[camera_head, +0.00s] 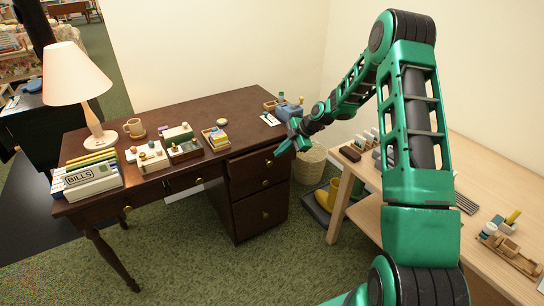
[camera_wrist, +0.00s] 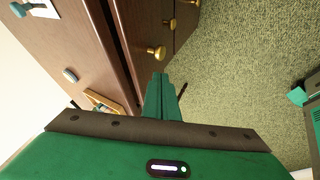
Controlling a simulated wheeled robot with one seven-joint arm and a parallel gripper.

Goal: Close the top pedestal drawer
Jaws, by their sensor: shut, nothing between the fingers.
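The wooden desk (camera_head: 190,108) has a pedestal at its right end. The top pedestal drawer (camera_head: 254,168) appears to stand out a little from the desk. Its front shows in the wrist view (camera_wrist: 140,38) with a brass knob (camera_wrist: 156,52) and a dark gap along the desktop edge. My gripper (camera_head: 284,148) is at the desk's right front corner, by the upper right part of this drawer. In the wrist view my gripper's fingers (camera_wrist: 160,80) are together and empty, pointing toward the drawer front just beside the knob. I cannot tell whether they touch it.
The lower pedestal drawer (camera_head: 262,211) looks shut. A waste basket (camera_head: 308,163) and yellow boots (camera_head: 328,195) stand right of the pedestal. A light wooden table (camera_head: 480,172) with small items is at the right. Green carpet (camera_head: 195,240) before the desk is clear.

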